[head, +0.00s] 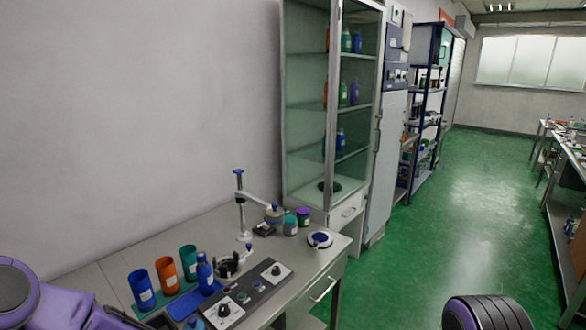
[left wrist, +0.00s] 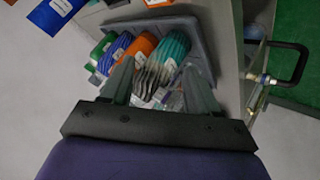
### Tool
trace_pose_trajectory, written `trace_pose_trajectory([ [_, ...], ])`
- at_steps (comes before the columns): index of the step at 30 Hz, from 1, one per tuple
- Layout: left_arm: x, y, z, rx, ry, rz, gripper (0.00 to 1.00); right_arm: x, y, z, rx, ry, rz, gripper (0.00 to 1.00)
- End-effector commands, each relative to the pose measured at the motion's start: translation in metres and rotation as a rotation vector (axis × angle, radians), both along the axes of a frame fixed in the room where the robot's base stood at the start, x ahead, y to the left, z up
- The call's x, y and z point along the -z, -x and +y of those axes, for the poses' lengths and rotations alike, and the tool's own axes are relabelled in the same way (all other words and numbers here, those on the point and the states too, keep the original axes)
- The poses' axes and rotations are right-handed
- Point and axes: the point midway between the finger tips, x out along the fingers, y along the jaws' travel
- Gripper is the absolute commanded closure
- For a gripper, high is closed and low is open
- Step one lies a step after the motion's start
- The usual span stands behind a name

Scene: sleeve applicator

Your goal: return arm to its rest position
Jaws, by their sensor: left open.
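My left gripper (left wrist: 158,66) shows in the left wrist view, with its two grey fingers spread and nothing held between them. Beyond the fingertips is a grey bin (left wrist: 172,24) holding several coloured rolls, among them a teal one (left wrist: 174,47) and an orange one (left wrist: 139,48). Clear and pale pieces lie close behind the fingers; I cannot tell whether the fingers touch any of them. In the head view my purple left arm comes in at the lower left, and its gripper is out of the picture. My right gripper is not seen.
A bench (head: 330,252) carries blue, orange and teal cups (head: 188,262), a blue bottle (head: 204,273), a control panel (head: 252,293) and a post with a jointed arm (head: 241,208). A glass cabinet (head: 300,113) stands behind. The green floor (head: 450,228) at right is clear.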

Motion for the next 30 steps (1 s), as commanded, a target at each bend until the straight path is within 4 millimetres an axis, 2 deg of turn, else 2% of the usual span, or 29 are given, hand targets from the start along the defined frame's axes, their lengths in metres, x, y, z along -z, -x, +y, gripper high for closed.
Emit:
trace_pose_trajectory([
  [1, 0.034, 0.029, -0.005, 0.178, -0.049, 0.087, 0.4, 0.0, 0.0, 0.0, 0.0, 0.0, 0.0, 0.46],
  [3, 0.071, 0.069, -0.011, 0.408, -0.075, 0.199, 0.4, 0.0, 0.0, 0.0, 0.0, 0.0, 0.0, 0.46],
  [6, 0.104, 0.124, -0.017, 0.655, -0.062, 0.348, 0.4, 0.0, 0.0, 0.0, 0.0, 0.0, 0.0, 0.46],
  [9, 0.123, 0.177, -0.019, 0.837, -0.024, 0.483, 0.4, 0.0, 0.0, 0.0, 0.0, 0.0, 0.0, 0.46],
  [14, 0.134, 0.254, -0.018, 1.052, 0.059, 0.682, 0.4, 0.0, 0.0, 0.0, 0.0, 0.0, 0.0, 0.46],
  [15, 0.145, 0.266, -0.018, 1.082, 0.076, 0.712, 0.4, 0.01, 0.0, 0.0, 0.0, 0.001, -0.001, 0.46],
  [16, 0.165, 0.261, -0.018, 1.074, 0.072, 0.7, 0.4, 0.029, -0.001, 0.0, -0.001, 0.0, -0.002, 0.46],
  [18, 0.186, 0.26, -0.019, 1.071, 0.071, 0.695, 0.4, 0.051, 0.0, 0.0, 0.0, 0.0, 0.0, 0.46],
  [24, 0.232, 0.259, -0.019, 1.068, 0.07, 0.692, 0.4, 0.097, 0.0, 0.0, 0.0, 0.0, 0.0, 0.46],
  [30, 0.236, 0.259, -0.019, 1.068, 0.069, 0.692, 0.4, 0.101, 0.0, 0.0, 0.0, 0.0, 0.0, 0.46],
])
